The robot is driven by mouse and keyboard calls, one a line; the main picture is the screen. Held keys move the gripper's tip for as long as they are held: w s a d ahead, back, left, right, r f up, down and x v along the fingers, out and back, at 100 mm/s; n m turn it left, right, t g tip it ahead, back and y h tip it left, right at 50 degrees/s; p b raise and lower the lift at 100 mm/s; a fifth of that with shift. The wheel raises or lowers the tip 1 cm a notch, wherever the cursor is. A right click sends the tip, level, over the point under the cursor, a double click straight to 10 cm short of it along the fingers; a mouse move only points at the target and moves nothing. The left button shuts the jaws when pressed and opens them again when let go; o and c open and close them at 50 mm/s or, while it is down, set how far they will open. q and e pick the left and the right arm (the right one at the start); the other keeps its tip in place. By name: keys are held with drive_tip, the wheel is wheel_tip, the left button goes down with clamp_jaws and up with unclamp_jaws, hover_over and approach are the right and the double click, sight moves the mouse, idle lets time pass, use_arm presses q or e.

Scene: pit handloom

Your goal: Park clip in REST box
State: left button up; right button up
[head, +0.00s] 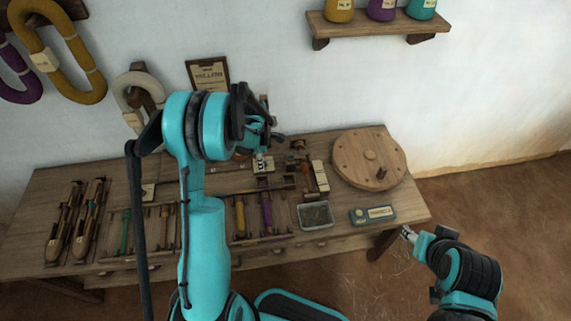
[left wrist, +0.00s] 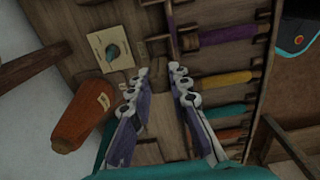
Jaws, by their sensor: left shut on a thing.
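My left gripper (head: 264,158) is over the back middle of the wooden bench. In the left wrist view its two fingers (left wrist: 160,72) stand a little apart, closed on a small brown thing, probably the clip (left wrist: 158,80); its outline blends with the wood behind it. I cannot make out a REST label on any box. Small wooden compartments (left wrist: 152,20) lie just beyond the fingertips. My right gripper (head: 408,233) is off the bench's front right corner, too small to tell whether open or shut.
A pale card with a teal spot (left wrist: 110,50) and an orange cone (left wrist: 82,116) lie left of the fingers. Coloured bobbins (left wrist: 228,79) fill a rack at right. The bench holds a round wooden disc (head: 352,164), a grey tray (head: 315,216) and shuttles (head: 62,226).

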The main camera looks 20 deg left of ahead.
use_arm(q)
drive_tip(key=shift+f+b, duration=0.55)
drive_tip(key=shift+f, duration=0.35)
wheel_tip(320, 180, down, 7)
drive_tip(key=b, duration=0.5)
drive_tip(key=shift+r, duration=0.1)
drive_tip(key=o, duration=1.3)
drive_tip(key=shift+c, duration=0.2)
drive_tip(key=shift+r+p, duration=2.5)
drive_tip(key=shift+r, duration=1.55)
